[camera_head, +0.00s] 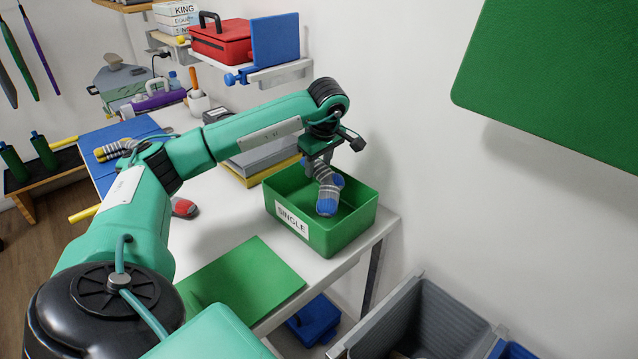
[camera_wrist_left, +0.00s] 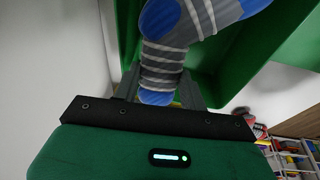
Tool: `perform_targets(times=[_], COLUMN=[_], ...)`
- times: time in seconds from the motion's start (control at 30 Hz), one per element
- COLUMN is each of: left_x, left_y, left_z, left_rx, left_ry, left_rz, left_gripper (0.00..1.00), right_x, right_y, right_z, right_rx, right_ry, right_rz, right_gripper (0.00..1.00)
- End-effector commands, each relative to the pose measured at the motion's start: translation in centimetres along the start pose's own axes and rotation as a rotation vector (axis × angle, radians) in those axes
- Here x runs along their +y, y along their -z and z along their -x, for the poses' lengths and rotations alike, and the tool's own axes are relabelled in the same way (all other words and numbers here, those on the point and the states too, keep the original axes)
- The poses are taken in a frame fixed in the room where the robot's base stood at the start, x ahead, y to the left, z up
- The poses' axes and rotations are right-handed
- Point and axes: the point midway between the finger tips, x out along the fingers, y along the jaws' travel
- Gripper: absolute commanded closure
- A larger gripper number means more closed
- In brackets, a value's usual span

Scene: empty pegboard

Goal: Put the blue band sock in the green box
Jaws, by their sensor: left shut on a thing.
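The blue band sock (camera_head: 327,190) is grey with pale stripes and blue ends. It hangs from my left gripper (camera_head: 318,158), which is shut on its upper end. The sock is over and partly within the opening of the green box (camera_head: 332,239), which has a label reading SINGLE and stands near the table's right end. In the left wrist view the sock (camera_wrist_left: 180,45) runs out from the gripper (camera_wrist_left: 160,95), with the green box wall (camera_wrist_left: 290,35) behind it. I cannot tell whether the sock touches the box floor. My right gripper is not in view.
A green mat (camera_head: 240,283) lies on the white table (camera_head: 208,243) in front of the box. Grey and yellow stacked items (camera_head: 262,160) stand behind it. Another striped sock (camera_head: 113,150) lies on a blue mat (camera_head: 128,131) at left. A grey bin (camera_head: 425,318) stands lower right.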

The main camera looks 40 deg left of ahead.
Motion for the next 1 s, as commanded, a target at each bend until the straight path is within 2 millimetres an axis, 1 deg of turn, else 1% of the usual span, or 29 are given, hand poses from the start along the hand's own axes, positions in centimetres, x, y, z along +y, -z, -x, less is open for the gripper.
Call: perform_targets(times=[0.03,0.1,0.33,0.5,0.57,0.7,0.93,0.97,1.0], left_x=[-0.2,-0.2,-0.3,-0.5,-0.6,-0.5,-0.6,-0.6,-0.6], left_y=[-0.2,-0.4,-0.8,-1.4,-1.5,-1.6,-1.7,-1.6,-1.6], left_z=[-0.8,-1.7,-3.3,-5.7,-6.3,-6.5,-6.9,-6.8,-6.8], left_rx=[0.000,-0.001,0.000,0.000,0.000,0.000,0.000,0.000,0.000], left_ry=[0.004,0.002,0.002,0.002,0.002,-0.001,0.000,-0.001,-0.001], left_rz=[-0.001,0.000,0.000,0.000,0.000,0.001,0.001,0.001,0.001], left_gripper=[0.66,0.66,0.66,0.66,0.66,0.66,0.66,0.51,0.44], right_x=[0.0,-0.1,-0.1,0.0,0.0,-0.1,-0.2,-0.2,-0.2], right_y=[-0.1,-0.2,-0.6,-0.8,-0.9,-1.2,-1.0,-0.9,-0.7], right_z=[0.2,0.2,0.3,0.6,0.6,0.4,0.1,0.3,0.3], right_rx=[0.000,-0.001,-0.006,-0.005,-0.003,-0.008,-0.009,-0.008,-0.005], right_ry=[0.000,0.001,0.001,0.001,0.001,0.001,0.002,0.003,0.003], right_rz=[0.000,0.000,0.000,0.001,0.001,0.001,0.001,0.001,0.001], right_gripper=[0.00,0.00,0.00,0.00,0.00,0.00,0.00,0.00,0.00])
